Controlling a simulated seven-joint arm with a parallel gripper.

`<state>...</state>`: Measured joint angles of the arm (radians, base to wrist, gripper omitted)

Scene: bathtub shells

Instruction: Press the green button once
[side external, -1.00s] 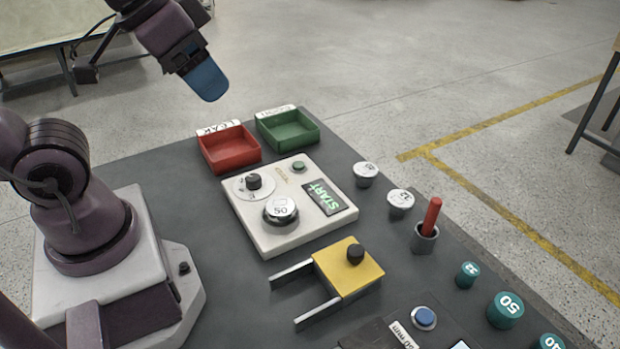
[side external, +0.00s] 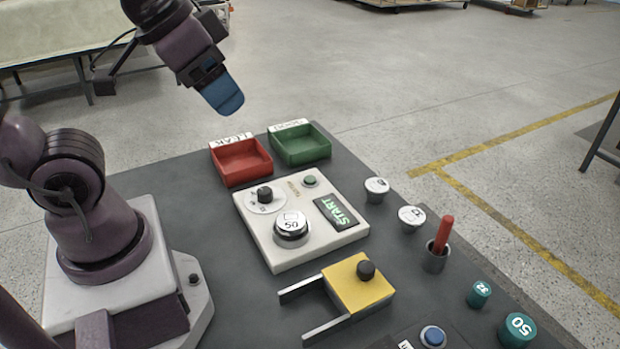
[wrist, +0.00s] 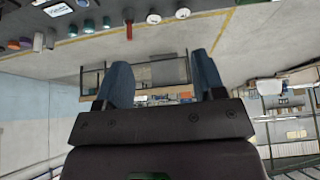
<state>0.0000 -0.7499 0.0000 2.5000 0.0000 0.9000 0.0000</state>
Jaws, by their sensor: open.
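The small green button (side external: 310,181) sits at the back right corner of the white control box (side external: 275,255), beside a black knob (side external: 265,194) and behind the START display (side external: 340,212). A larger silver cap marked 50 (side external: 291,225) stands at the front of the box. My gripper (side external: 228,98) hangs well above and to the left of the button, over the far edge of the table. In the wrist view my gripper (wrist: 158,85) shows two blue fingers apart with nothing between them. The green button is not clearly seen in the wrist view.
A red tray (side external: 241,162) and a green tray (side external: 300,146) stand behind the box. A yellow block with two prongs (side external: 358,285) lies in front. Silver caps (side external: 376,190), a red rod in a cup (side external: 443,235) and teal cylinders (side external: 517,329) stand at the right.

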